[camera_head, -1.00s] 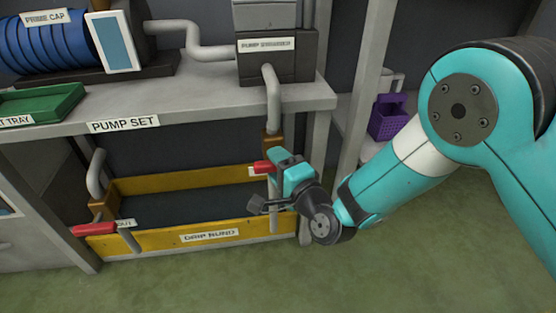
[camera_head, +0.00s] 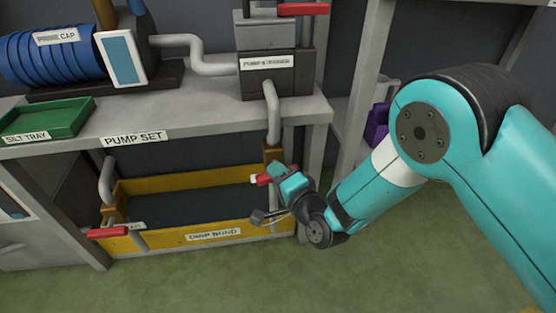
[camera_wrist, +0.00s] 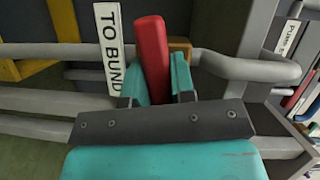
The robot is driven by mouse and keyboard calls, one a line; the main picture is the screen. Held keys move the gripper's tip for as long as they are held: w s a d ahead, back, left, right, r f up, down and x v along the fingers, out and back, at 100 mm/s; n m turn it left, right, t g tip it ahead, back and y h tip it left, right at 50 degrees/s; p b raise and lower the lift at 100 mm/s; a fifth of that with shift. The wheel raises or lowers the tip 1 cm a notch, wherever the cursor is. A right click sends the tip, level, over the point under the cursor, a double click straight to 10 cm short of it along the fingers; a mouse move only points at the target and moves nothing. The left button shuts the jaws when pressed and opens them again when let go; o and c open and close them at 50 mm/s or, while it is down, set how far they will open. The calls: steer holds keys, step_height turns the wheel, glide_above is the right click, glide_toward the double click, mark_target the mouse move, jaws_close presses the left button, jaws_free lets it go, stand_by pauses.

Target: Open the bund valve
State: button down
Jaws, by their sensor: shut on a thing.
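The bund valve's red lever (camera_wrist: 151,55) stands between my gripper's fingers in the wrist view, next to a white "TO BUND" label (camera_wrist: 109,45). My gripper (camera_wrist: 160,85) is shut on this lever. In the head view the red lever (camera_head: 263,180) shows at the right end of the yellow drip bund (camera_head: 190,183), with my gripper (camera_head: 272,178) at it. A brown valve block (camera_head: 272,152) sits just above, under a grey pipe (camera_head: 272,110). The far part of the lever is hidden by my gripper.
Another red lever (camera_head: 107,232) is at the bund's left end, and a third (camera_head: 303,9) is above the pump strainer (camera_head: 275,75). The pump set shelf (camera_head: 200,115) overhangs the bund. A shelf post (camera_head: 362,85) stands close to my arm. The green floor in front is clear.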

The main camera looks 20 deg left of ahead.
steer(key=r+n+h+p, duration=0.1)
steer(key=p, duration=0.2)
steer(key=shift+s+n+p, duration=0.1)
steer(key=shift+n+p, duration=0.2)
steer(key=shift+p, duration=0.05)
steer(key=n+p, duration=0.2)
steer(key=p, duration=0.1)
steer(key=shift+f+h, duration=0.25)
steer(key=shift+h, duration=0.15)
steer(key=n+h, duration=0.1)
steer(key=n, duration=0.1)
steer(key=shift+f+n+h, duration=0.3)
steer(key=shift+n+h, duration=0.1)
steer(key=n+h+b, duration=0.1)
steer(key=n+h, duration=0.1)
steer(key=n, duration=0.1)
steer(key=shift+n+t, duration=0.3)
steer(key=shift+t, duration=0.1)
steer(key=shift+d+h+b, duration=0.1)
steer(key=shift+h+b, duration=0.2)
steer(key=c, duration=1)
jaws_free()
steer(key=shift+o, duration=0.2)
